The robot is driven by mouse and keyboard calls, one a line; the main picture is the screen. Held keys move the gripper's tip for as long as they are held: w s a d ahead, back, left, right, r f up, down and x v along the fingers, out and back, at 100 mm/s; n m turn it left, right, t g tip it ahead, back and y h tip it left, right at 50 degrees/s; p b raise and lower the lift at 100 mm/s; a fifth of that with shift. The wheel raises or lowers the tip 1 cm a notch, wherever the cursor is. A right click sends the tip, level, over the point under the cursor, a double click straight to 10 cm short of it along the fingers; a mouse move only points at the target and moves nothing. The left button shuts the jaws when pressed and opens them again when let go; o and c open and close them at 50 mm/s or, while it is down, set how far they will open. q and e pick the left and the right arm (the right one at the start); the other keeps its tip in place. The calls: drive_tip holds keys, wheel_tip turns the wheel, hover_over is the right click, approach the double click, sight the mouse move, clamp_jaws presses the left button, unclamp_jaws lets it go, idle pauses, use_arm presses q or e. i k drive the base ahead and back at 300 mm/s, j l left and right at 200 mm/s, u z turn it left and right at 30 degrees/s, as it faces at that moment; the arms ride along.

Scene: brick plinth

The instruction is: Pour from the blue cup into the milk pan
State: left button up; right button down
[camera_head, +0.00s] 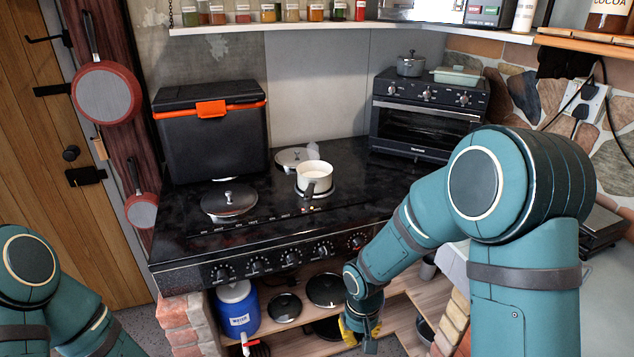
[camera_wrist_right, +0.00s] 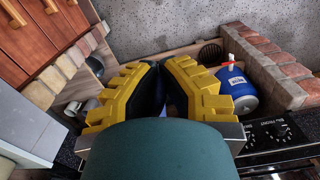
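The milk pan (camera_head: 314,177) is a small white pan standing upright on the black stove (camera_head: 240,240), near its middle. I cannot make out a blue cup in either view. My right gripper (camera_head: 360,325) hangs low in front of the stove, below the knob panel, well below and apart from the pan. In the right wrist view my right gripper (camera_wrist_right: 158,66) has yellow fingers whose dark pads nearly meet at the tips, with no clear object held. Part of my left arm shows at the lower left of the head view, but its gripper is out of frame.
A black cool box (camera_head: 210,135) and lidded pan (camera_head: 229,200) stand left on the stove; a toaster oven (camera_head: 425,115) stands at the back right. Below, a blue water jug (camera_head: 238,310) stands beside brick pillars. A jar shelf (camera_head: 350,25) runs above.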

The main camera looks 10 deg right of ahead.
sight(312, 185)
drive_tip(key=i+l, duration=0.2)
drive_tip(key=l, duration=0.15)
drive_tip(key=i+l, duration=0.15)
drive_tip(key=l, duration=0.15)
drive_tip(key=i+l, duration=0.2)
drive_tip(key=l, duration=0.15)
